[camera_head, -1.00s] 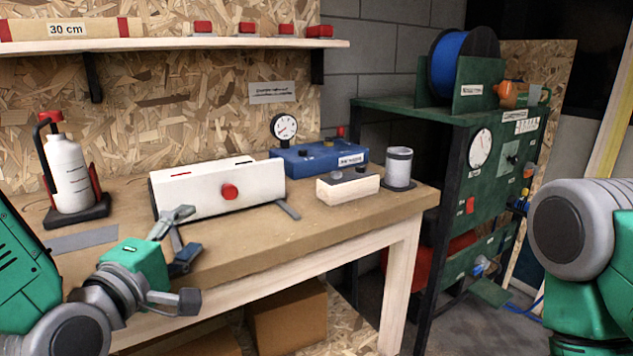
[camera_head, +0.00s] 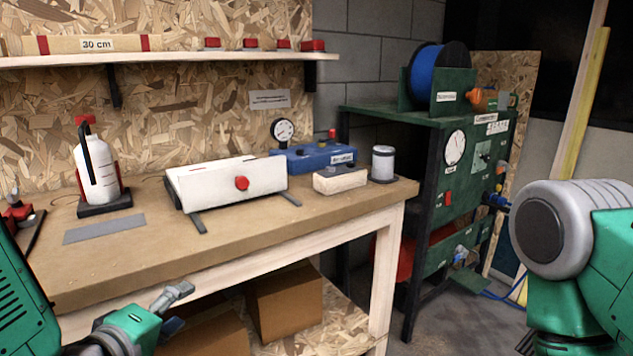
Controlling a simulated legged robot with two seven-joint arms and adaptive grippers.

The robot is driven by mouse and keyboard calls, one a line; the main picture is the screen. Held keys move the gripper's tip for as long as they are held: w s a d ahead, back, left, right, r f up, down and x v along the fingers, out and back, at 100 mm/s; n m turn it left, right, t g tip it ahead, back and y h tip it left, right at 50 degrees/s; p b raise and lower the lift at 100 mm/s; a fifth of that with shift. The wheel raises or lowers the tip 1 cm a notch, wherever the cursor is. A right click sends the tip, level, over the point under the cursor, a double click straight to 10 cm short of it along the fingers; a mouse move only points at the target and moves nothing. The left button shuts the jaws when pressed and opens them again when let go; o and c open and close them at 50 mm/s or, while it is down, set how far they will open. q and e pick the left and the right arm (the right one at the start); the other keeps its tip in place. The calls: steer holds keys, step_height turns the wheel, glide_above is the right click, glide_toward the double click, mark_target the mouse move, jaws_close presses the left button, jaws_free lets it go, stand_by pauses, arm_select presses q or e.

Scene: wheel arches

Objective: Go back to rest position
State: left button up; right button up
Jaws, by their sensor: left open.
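My left gripper (camera_head: 172,312) shows at the bottom left, below and in front of the workbench's front edge. Its upper finger sticks out to the right, and its lower finger is partly cut off or hidden. It is open, and I see nothing between its fingers. My left arm (camera_head: 25,300) comes in along the left edge. My right arm (camera_head: 560,240) fills the right edge as a grey joint with green links. My right gripper is out of view.
The wooden workbench (camera_head: 130,262) holds a white box with a red button (camera_head: 215,185), a bottle (camera_head: 97,165), a blue gauge unit (camera_head: 310,158) and a white cylinder (camera_head: 383,160). A green machine cabinet (camera_head: 455,180) stands to the right. Cardboard boxes (camera_head: 285,300) sit under the bench.

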arm_select(q)
steer(key=s+a+f+m+g+y+p, duration=0.15)
steer(key=s+f+m+g, duration=0.6)
steer(key=f, duration=0.75)
steer(key=s+a+f+m+g, duration=0.1)
steer(key=s+f+g, duration=0.1)
steer(key=s, duration=0.4)
steer(key=s+a+f+m+g+y+p, duration=0.1)
steer(key=s+a+f+m, duration=0.1)
steer(key=s+f, duration=0.2)
steer(key=s+a+f+m+g+p, duration=0.1)
steer(key=s+f, duration=0.3)
steer(key=s, duration=0.5)
steer(key=shift+s+a+m+g, duration=0.45)
steer(key=shift+m+g, duration=0.2)
steer(key=shift+g, duration=0.2)
arm_select(e)
step_height(320, 180, up, 4)
steer(key=shift+a+r, duration=0.1)
arm_select(q)
steer(key=shift+w+y, duration=0.2)
steer(key=shift+y, duration=0.05)
